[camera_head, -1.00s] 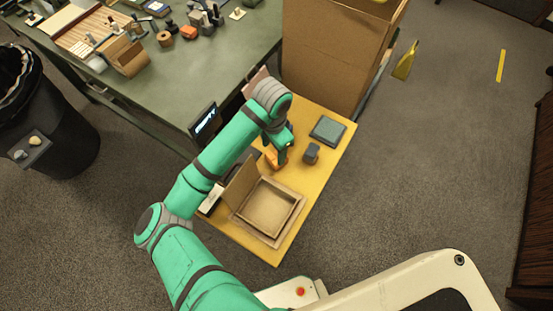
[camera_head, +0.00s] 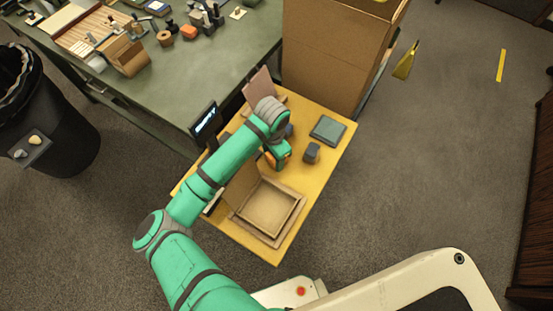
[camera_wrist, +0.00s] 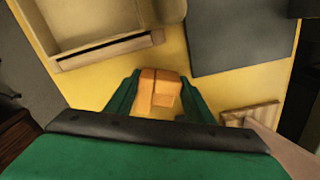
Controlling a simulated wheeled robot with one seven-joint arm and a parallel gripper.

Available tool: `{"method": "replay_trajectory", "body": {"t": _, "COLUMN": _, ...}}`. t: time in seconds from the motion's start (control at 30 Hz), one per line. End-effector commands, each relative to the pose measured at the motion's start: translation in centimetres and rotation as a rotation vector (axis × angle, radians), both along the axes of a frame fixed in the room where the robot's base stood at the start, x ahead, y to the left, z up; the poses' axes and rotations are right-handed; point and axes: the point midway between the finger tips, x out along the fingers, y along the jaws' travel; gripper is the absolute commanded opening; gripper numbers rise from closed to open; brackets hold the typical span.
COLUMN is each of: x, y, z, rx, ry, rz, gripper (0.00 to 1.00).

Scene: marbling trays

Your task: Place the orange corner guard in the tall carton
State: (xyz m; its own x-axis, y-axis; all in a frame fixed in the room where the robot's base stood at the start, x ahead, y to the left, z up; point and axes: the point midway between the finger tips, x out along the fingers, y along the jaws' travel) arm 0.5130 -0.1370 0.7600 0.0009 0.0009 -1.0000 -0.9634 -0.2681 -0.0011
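The orange corner guard (camera_wrist: 158,92) is a small block-like piece between my gripper's two green fingers in the wrist view. My gripper (camera_wrist: 160,88) is shut on it, with a fingertip against each side. In the head view the guard (camera_head: 270,159) shows partly beside my gripper (camera_head: 278,160), low over the yellow table. Whether it touches the tabletop is unclear. The tall carton (camera_head: 325,60) is a large brown cardboard box standing behind the table, its inside mostly hidden.
The yellow table (camera_head: 300,215) holds an open shallow box (camera_head: 297,222), a grey-green flat box (camera_head: 328,130), a small dark block (camera_head: 312,152) and a pinkish panel on a wooden base (camera_head: 257,86). A dark screen (camera_head: 205,122) stands left. A cluttered green workbench (camera_head: 215,70) lies behind.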

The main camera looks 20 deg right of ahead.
Motion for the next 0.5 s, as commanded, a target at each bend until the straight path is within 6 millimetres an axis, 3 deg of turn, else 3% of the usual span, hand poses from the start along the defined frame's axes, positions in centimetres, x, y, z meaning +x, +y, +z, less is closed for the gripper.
{"method": "replay_trajectory", "body": {"t": 0.17, "x": -0.02, "y": -0.14, "z": 0.02, "rx": 0.000, "ry": 0.000, "rz": -0.002, "gripper": 0.21}}
{"method": "replay_trajectory", "body": {"t": 0.5, "x": -0.04, "y": -0.23, "z": 0.54, "rx": -0.001, "ry": 0.000, "rz": -0.004, "gripper": 0.21}}
